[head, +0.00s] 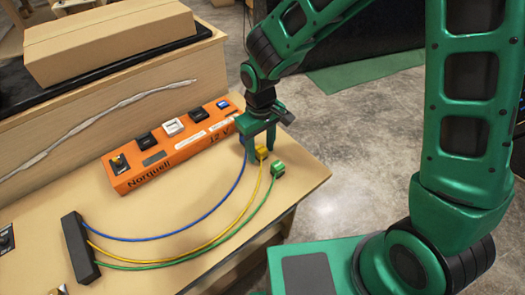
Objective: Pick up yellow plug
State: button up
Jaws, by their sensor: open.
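The yellow plug (261,153) is at the end of a yellow cable (237,217), near the right edge of the table. My gripper (259,151) is open and points down at it, with its fingers close around or just beside the plug. I cannot tell whether they touch it. The fingers and the gripper body hide part of the area behind the plug.
A green plug (277,169) lies close to the right. The cables run from a black block (80,247). An orange console (150,172) stands behind, left of my gripper.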

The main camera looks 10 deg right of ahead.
jog(key=shift+f, duration=0.15)
jog(key=c, duration=1.1)
jog(key=shift+c, duration=0.2)
jog(key=shift+r, duration=0.2)
